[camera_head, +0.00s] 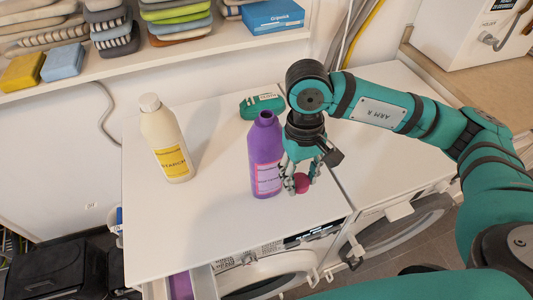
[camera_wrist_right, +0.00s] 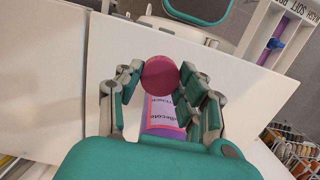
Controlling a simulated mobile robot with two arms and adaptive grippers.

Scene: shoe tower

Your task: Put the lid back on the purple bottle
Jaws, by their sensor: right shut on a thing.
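The purple bottle (camera_head: 264,150) stands upright on the white top, its neck open with no lid on it; a pink-and-white label is on its front. My right gripper (camera_head: 301,181) is just to the right of the bottle and points down. It is shut on the round dark red lid (camera_head: 301,183), which is held lower than the bottle's neck. In the right wrist view the lid (camera_wrist_right: 160,75) sits between the fingertips (camera_wrist_right: 160,82), and part of the bottle's label (camera_wrist_right: 163,111) shows below it. My left gripper is not in view.
A cream bottle (camera_head: 165,140) with a white cap stands at the left of the white top (camera_head: 215,225). A green case (camera_head: 261,105) lies behind the purple bottle. A shelf (camera_head: 130,65) with folded cloths and sponges runs along the back. The top's front left is clear.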

